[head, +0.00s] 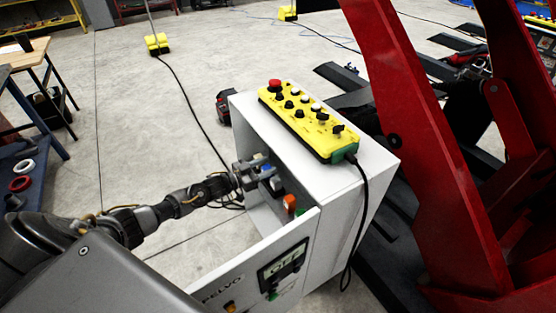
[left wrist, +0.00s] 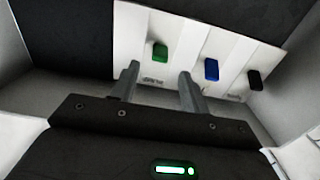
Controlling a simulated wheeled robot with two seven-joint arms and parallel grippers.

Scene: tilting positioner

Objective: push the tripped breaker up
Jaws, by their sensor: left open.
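The left wrist view shows a white row of breakers inside the cabinet. They carry a green lever (left wrist: 160,52), a blue lever (left wrist: 211,70) and a black lever (left wrist: 255,79). I cannot tell from their positions which breaker is tripped. My left gripper (left wrist: 160,84) is open and empty, its fingers just in front of the row. One finger points left of the green lever, the other between green and blue; contact is not clear. In the head view my left gripper (head: 258,168) reaches into the open cabinet (head: 240,118) and partly hides the breakers. My right gripper is not in view.
The cabinet door (head: 245,275) stands open toward me, below my left arm. A yellow control pendant (head: 305,120) lies on the cabinet top, its cable hanging down the side. A red positioner frame (head: 400,130) stands at right. Floor left of the cabinet is mostly clear.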

